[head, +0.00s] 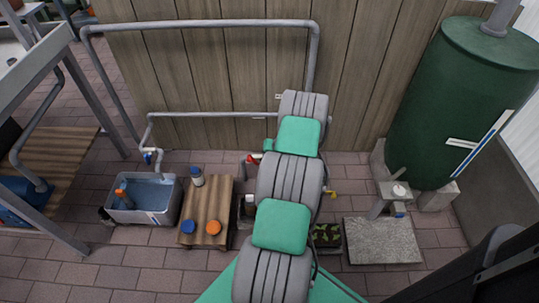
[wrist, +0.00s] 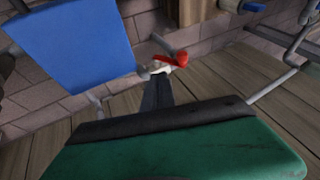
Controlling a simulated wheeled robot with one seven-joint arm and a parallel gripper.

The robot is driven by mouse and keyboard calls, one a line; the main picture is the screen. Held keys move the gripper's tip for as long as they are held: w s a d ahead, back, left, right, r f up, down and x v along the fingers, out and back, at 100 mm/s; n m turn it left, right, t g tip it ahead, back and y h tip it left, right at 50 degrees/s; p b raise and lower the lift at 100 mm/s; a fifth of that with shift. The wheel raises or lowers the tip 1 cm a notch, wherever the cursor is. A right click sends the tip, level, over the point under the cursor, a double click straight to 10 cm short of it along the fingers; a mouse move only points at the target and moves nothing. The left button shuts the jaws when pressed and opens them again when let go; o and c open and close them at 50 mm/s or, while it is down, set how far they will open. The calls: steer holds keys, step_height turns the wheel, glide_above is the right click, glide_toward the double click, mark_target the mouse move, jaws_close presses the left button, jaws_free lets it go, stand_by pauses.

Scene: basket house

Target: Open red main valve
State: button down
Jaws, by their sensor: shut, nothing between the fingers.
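The red valve handle (wrist: 173,64) shows in the wrist view just beyond the fingertips, on a grey pipe with a pale fitting. My gripper (wrist: 158,77) is shut and empty. Its dark fingers point at the handle and overlap the fitting below it; I cannot tell whether they touch. In the head view a small red part (head: 254,158) shows left of my arm, near the wooden wall. My arm hides much of the pipework around it, and my fingers cannot be made out there.
A water-filled tub (head: 143,217) and a low wooden table (head: 206,228) with bottles stand left of my arm. A green tank (head: 462,105) and a stone slab (head: 382,241) are on the right. A blue object (wrist: 70,45) fills the wrist view's upper left.

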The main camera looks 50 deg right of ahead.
steer(key=w+a+f+b, duration=0.1)
steer(key=w+a+f, duration=0.1)
steer(key=w+f, duration=0.2)
steer(key=shift+w+f+b, duration=0.2)
steer(key=shift+w+b, duration=0.1)
steer(key=shift+w, duration=0.2)
